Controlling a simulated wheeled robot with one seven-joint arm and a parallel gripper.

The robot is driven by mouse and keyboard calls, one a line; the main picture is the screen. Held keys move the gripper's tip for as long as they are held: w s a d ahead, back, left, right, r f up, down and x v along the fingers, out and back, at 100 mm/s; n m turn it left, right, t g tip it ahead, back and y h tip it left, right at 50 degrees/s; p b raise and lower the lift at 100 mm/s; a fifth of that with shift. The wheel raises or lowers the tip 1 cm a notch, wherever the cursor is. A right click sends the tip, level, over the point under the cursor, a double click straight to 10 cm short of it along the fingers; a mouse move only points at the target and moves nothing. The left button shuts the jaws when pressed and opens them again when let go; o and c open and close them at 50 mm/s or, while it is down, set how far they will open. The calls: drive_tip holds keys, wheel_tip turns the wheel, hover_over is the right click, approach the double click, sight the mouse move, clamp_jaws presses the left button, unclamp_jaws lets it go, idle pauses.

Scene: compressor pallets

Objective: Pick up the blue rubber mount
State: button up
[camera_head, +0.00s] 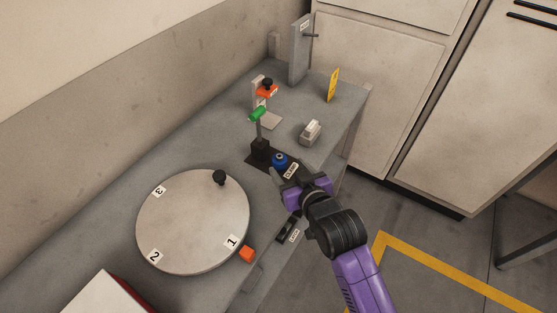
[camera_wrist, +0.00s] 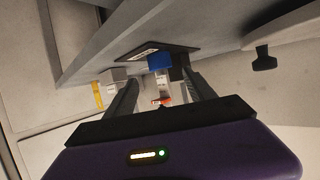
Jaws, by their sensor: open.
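The blue rubber mount (camera_head: 280,160) sits on a dark plate (camera_head: 258,162) on the grey bench, beside a black post with a green handle (camera_head: 257,114). My gripper (camera_head: 290,176) is just in front of the mount, on the side toward the bench's front edge. In the wrist view the blue mount (camera_wrist: 159,62) shows beyond and between my two open fingers (camera_wrist: 158,90). The fingers are apart and nothing is held between them. Whether a fingertip touches the mount cannot be told.
A small grey block (camera_head: 310,132), an orange clamp (camera_head: 266,90) and a yellow sign (camera_head: 333,85) stand behind. The bench between them is bare.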

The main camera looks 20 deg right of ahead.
sight(281, 161)
drive_tip(key=p+x, duration=0.1)
drive_tip(key=x, duration=0.4)
drive_tip(key=shift+w+a+f, duration=0.1)
drive_tip(key=shift+w, duration=0.2)
clamp_jaws()
